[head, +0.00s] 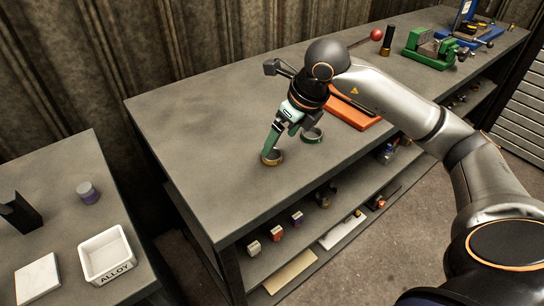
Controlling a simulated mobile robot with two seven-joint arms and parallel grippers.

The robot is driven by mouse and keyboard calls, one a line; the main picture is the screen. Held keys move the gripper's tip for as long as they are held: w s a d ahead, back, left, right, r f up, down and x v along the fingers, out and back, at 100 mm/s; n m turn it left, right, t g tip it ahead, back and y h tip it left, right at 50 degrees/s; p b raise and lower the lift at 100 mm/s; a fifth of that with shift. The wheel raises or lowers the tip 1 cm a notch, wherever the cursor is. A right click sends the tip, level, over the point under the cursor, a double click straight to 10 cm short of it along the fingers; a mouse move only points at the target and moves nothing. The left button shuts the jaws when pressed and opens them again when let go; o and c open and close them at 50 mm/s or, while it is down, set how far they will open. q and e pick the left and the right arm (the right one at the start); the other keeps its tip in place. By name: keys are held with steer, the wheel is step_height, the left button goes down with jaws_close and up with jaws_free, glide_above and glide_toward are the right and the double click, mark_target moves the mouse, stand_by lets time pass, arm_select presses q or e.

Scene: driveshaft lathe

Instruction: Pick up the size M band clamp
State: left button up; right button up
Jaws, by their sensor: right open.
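Two small ring-shaped clamps lie on the grey workbench (215,110). One is a gold-toned ring (272,159) near the front edge. I cannot read a size on either, so I cannot tell which is M. My right gripper (285,139) points down over them with its jaws open. A green finger reaches down to the gold ring and overlaps it in the picture; contact is unclear. The gripper partly hides the area around the green ring. My left gripper is out of view.
An orange tray (352,115) lies behind the gripper. A side table at left holds a white ALLOY bin (106,256). The bench's left part is clear.

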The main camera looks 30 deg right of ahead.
mark_target(271, 157)
steer(key=shift+x, duration=2.75)
steer(key=shift+d, duration=0.15)
steer(key=c, duration=1.4)
steer(key=shift+r, duration=0.1)
steer(key=shift+c, duration=0.2)
